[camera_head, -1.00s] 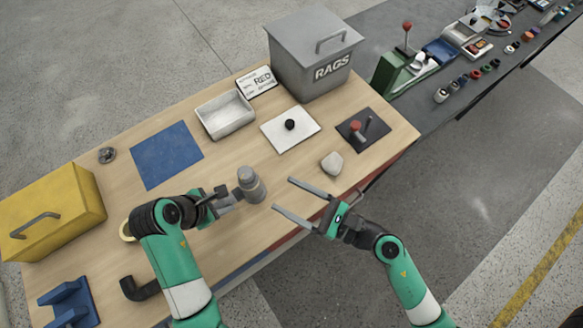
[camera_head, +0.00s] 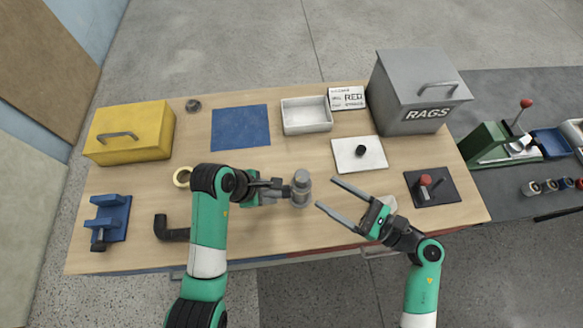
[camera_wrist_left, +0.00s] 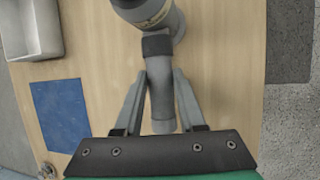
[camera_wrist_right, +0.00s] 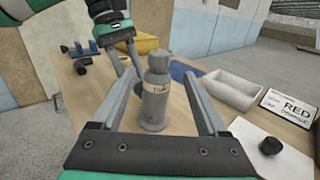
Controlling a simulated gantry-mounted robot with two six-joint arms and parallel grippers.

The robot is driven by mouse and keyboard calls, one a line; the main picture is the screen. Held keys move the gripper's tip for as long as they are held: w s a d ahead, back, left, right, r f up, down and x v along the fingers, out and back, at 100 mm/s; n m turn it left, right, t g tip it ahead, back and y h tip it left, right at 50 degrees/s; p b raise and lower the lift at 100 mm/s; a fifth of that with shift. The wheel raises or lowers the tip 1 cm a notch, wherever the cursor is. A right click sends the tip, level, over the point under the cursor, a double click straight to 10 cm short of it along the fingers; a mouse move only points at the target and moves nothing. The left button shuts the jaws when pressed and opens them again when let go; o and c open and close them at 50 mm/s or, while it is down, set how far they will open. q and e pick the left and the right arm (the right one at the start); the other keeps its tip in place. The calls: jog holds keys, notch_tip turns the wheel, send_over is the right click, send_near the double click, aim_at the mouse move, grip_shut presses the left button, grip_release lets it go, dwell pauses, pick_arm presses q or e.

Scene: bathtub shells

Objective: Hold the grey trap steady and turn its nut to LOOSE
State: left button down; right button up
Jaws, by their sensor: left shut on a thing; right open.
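The grey trap (camera_head: 301,190) stands upright near the front middle of the wooden bench. Its side pipe (camera_wrist_left: 162,105) lies between the fingers of my left gripper (camera_head: 279,190), which is shut on it. A dark collar (camera_wrist_left: 157,45) joins that pipe to the body. In the right wrist view the trap body (camera_wrist_right: 153,112) carries a pale label band, whose writing I cannot read. My right gripper (camera_head: 327,192) is open and empty just right of the trap, its fingers pointing towards it, apparently not touching.
A blue mat (camera_head: 240,127), white tray (camera_head: 306,115), white plate (camera_head: 359,154) with a black knob and grey RAGS bin (camera_head: 421,92) lie behind. A dark elbow pipe (camera_head: 170,230) and blue holder (camera_head: 110,219) are left; a dark plate (camera_head: 432,190) with a red knob is right.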

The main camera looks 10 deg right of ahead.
aim_at(296, 174)
jog(key=x, duration=1.2)
grip_shut()
